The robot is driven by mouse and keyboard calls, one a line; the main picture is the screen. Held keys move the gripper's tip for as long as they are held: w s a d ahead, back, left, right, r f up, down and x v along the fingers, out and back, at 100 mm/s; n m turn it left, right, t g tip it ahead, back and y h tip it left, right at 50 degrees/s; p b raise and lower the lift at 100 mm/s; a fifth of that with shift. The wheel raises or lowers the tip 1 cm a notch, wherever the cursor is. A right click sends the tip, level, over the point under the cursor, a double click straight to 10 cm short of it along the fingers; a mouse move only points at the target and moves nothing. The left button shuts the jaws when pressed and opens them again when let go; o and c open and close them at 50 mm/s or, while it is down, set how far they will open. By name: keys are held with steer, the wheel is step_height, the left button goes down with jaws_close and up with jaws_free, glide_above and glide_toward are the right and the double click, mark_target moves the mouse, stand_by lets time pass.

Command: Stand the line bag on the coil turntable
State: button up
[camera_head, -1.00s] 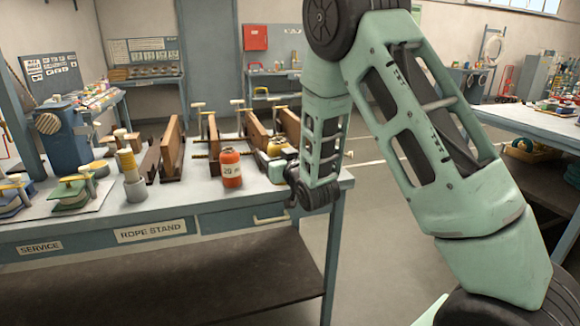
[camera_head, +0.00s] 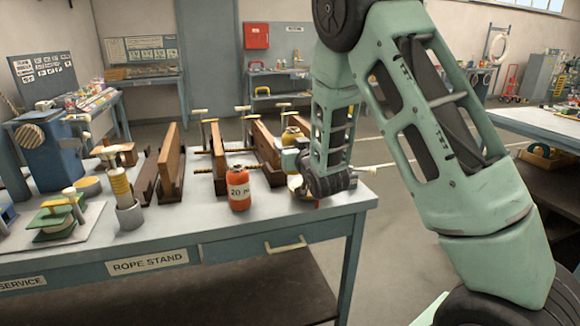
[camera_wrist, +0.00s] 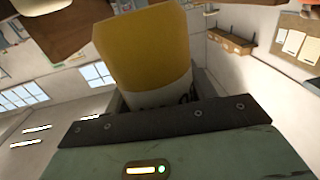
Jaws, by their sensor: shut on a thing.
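My gripper (camera_head: 291,158) is shut on a yellow bag-like thing (camera_wrist: 145,45) with a white lettered band, seen close in the wrist view. My fingertips are mostly hidden. An orange bag (camera_head: 238,190) marked 20 m stands upright on the bench, left of my gripper and apart from it. I cannot tell for sure which thing is the coil turntable; a flat yellow disc (camera_head: 88,186) lies at the left.
The bench (camera_head: 200,222) holds wooden-sided clamps (camera_head: 171,163), a grey-based yellow post (camera_head: 124,198), a green device (camera_head: 57,218) and a blue machine (camera_head: 50,150). Bare top lies in front of the orange bag. Another table (camera_head: 535,125) stands at the right.

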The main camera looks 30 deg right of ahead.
steer(key=shift+f, duration=2.55)
steer(key=shift+f, duration=0.2)
steer(key=o, duration=1.3)
steer(key=shift+c, duration=0.2)
steer(key=shift+r, duration=0.2)
steer(key=shift+f, duration=0.1)
